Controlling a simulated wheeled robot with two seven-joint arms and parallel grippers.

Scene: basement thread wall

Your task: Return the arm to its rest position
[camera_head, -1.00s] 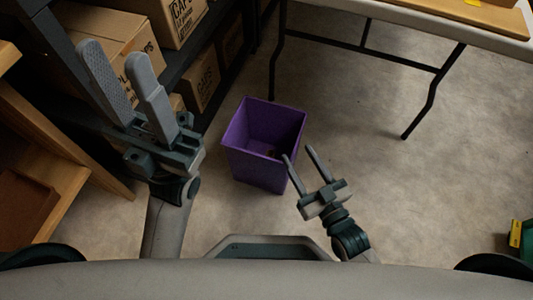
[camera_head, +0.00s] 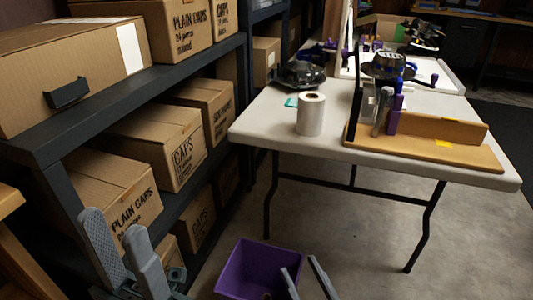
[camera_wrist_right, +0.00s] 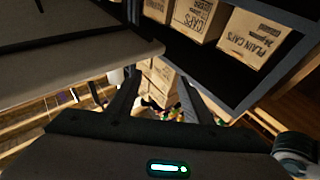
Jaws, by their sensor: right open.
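My left gripper (camera_head: 113,221) is at the lower left of the head view, in front of the shelf boxes. Its two grey fingers point up and stand apart, with nothing seen between them. My right gripper (camera_head: 299,264) is at the bottom edge, overlapping the right side of the purple bin in the picture. Its fingers are apart, and no held object shows. In the right wrist view the right gripper's dark fingers (camera_wrist_right: 158,78) are spread, with boxes and small coloured things beyond. Most of both arms is below the head view.
A purple bin (camera_head: 259,252) stands on the floor. A dark shelf (camera_head: 215,62) with several cardboard boxes (camera_head: 168,148) runs along the left. A white table (camera_head: 270,125) holds a white roll (camera_head: 311,114) and a wooden stand (camera_head: 425,146). Floor under the table is clear.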

